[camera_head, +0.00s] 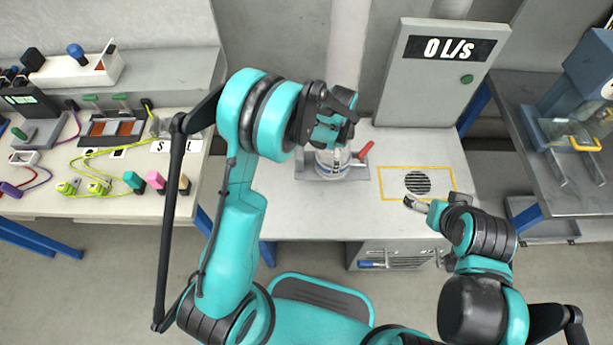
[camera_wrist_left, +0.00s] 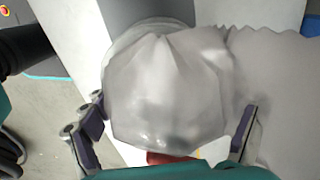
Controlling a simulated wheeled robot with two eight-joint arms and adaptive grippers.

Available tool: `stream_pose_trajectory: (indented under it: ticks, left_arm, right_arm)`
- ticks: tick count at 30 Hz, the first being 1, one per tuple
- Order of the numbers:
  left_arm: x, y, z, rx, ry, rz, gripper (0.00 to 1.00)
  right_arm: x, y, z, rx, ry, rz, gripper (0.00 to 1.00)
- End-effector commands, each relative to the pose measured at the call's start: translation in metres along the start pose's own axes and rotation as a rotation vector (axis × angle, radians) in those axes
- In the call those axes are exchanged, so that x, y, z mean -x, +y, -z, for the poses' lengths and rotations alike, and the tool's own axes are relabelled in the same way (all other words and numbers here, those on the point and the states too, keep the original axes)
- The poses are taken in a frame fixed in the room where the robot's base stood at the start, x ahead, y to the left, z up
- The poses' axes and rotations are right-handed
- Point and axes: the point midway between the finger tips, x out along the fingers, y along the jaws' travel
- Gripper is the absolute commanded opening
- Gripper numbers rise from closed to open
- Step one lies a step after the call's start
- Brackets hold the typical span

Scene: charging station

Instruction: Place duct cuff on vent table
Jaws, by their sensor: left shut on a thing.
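The duct cuff, a pale translucent crumpled sleeve (camera_wrist_left: 165,90), fills the middle of the left wrist view between the two fingers of my left gripper (camera_wrist_left: 170,135). In the head view the left gripper (camera_head: 335,148) is over the clear round piece (camera_head: 333,170) at the back left of the vent table (camera_head: 300,215). The gripper partly hides this piece; I cannot tell whether it is lifted clear of its base. The left gripper is shut on the cuff. My right gripper (camera_head: 415,204) is near the table's front right; its finger gap is unclear.
A red handle (camera_head: 365,150) is just right of the clear piece. A yellow outlined rectangle (camera_head: 382,178) surrounds a dark round grille (camera_head: 418,182) on the table. A panel reading "0 L/s" (camera_head: 440,75) stands behind. Side benches (camera_head: 100,210) (camera_head: 555,165) hold other equipment.

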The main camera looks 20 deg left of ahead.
Motion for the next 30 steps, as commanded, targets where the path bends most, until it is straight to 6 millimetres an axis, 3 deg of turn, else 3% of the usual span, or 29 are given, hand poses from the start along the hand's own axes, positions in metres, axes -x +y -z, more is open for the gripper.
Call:
stream_pose_trajectory:
  ticks: [3,10,16,23,30]
  left_arm:
    - [-0.023,0.005,-0.031,0.006,0.0,0.0,0.5]
    - [-0.045,0.013,-0.069,0.003,0.0,0.0,0.5]
    - [-0.053,0.014,-0.076,0.0,0.0,0.0,0.5]
    - [-0.087,0.014,-0.076,0.0,0.0,0.0,0.5]
    - [-0.087,0.014,-0.076,0.0,0.0,0.0,0.5]
  right_arm:
    - [-0.013,0.0,-0.01,0.0,0.0,0.0,0.9]
    - [-0.025,0.0,-0.018,0.0,0.0,0.0,0.9]
    - [-0.029,0.0,-0.021,0.0,0.0,0.0,0.9]
    - [-0.044,0.0,-0.032,0.0,0.0,0.0,0.9]
    - [-0.043,0.0,-0.031,0.0,0.0,0.0,0.9]
